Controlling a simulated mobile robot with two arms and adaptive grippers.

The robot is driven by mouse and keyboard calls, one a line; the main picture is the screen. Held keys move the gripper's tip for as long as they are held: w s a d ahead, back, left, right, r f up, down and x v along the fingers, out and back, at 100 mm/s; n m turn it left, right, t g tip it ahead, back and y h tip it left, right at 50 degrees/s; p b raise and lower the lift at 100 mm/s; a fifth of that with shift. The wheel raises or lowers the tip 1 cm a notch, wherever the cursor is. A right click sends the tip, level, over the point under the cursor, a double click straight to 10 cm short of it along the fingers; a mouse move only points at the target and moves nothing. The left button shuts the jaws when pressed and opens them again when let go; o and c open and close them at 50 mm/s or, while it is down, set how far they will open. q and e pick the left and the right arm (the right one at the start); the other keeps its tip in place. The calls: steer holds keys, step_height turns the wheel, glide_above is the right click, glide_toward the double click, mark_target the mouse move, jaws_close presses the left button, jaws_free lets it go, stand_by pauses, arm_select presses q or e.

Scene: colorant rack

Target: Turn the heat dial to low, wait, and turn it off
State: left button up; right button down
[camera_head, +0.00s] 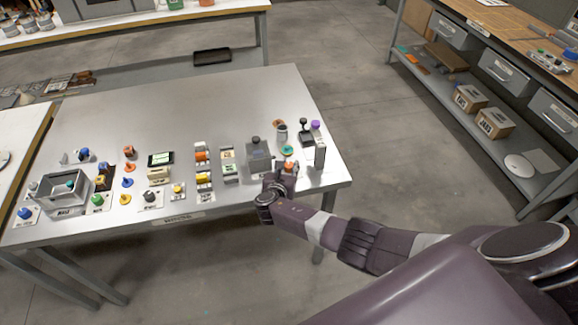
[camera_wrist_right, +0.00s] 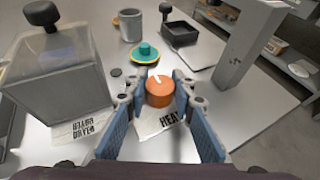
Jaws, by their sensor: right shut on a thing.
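The heat dial is an orange round knob (camera_wrist_right: 159,92) with a white pointer mark on top, which points up and slightly left in the right wrist view. Its white label plate (camera_wrist_right: 165,121) reads "HEA", the rest covered by a finger. My right gripper (camera_wrist_right: 158,95) is shut on the dial, with one blue-padded finger on each side. In the head view the dial (camera_head: 289,166) shows at the table's right front, with my right gripper (camera_head: 281,179) at it. My left gripper is not in view.
A grey box with a black knob (camera_wrist_right: 58,75), labelled as a dryer, stands left of the dial. A grey upright post (camera_wrist_right: 243,50) stands to the right.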

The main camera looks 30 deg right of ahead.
steer(key=c, duration=1.6)
jaws_free()
steer(key=shift+s+a+r, duration=0.25)
steer(key=shift+s+a, duration=0.15)
steer(key=shift+s, duration=0.05)
steer(key=v, duration=1)
steer(key=shift+s, duration=0.3)
steer(key=shift+a+r, duration=0.1)
steer(key=shift+a, duration=0.05)
